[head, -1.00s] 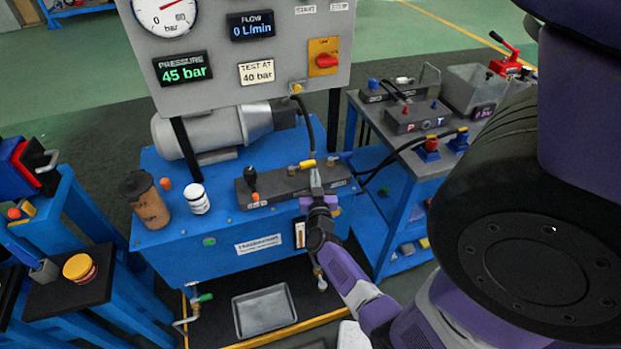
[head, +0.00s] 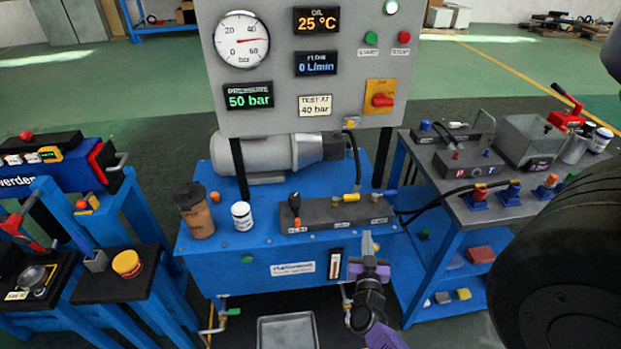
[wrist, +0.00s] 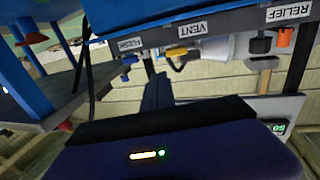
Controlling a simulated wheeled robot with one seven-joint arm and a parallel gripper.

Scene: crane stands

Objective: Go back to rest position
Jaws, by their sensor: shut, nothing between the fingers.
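My gripper (head: 367,242) is shut and empty. In the head view it is in front of the right end of the dark valve block (head: 335,214), below the yellow handle (head: 352,197). I cannot tell its exact gap to the block. In the wrist view my shut fingers (wrist: 157,92) point toward the block, which appears upside down with its VENT and RELIEF labels. The yellow handle (wrist: 177,52) shows there close to the fingertips. My arm runs down to the lower right of the head view.
The blue bench (head: 220,262) carries a brown cup (head: 195,212), a white jar (head: 242,216) and the panel (head: 305,110), reading 50 bar. A grey tray (head: 287,331) is below. A cart (head: 470,207) with hoses stands right; blue stands (head: 150,290) are left.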

